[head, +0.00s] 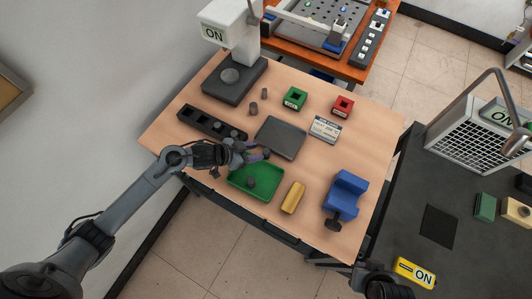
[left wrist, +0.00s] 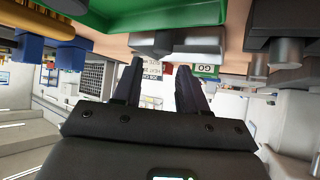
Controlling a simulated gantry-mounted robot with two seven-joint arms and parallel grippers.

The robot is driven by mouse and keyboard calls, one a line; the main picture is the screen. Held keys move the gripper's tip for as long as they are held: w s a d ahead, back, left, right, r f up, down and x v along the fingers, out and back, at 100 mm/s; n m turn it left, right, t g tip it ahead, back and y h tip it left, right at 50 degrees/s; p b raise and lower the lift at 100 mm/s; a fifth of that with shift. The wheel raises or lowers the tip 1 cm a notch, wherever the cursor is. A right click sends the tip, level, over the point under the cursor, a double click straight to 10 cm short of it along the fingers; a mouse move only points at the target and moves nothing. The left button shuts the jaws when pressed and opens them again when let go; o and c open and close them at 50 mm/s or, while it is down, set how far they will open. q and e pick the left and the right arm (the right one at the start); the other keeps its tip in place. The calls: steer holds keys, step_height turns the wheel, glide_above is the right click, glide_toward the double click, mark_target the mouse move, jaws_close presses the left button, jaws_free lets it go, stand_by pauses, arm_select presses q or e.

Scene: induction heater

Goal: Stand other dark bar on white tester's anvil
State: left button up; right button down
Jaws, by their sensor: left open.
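The white tester (head: 237,35) stands at the table's back left, with a bare round anvil (head: 230,76) on its dark base. Two short dark bars, one nearer (head: 253,108) and one farther (head: 265,93), stand upright on the table in front of the tester. Another dark bar (head: 252,182) is in the green tray (head: 268,195). My left gripper (head: 262,153) is open over the gap between the green tray and the grey plate (head: 283,138). In the left wrist view, nothing is between its fingers (left wrist: 158,80). Part of my right arm shows at the bottom edge; its fingers are unclear.
A black holed rack (head: 195,119) with dark pieces at its right end lies beside my left wrist.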

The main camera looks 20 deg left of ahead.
mark_target(265, 151)
arm_select(q)
steer(key=shift+a+f+x, duration=0.1)
steer(key=shift+x, duration=1.35)
steer(key=shift+a+f+x, duration=0.1)
steer(key=shift+f+x, duration=0.05)
steer(key=shift+x, duration=1.3)
steer(key=shift+a, duration=0.1)
jaws_close()
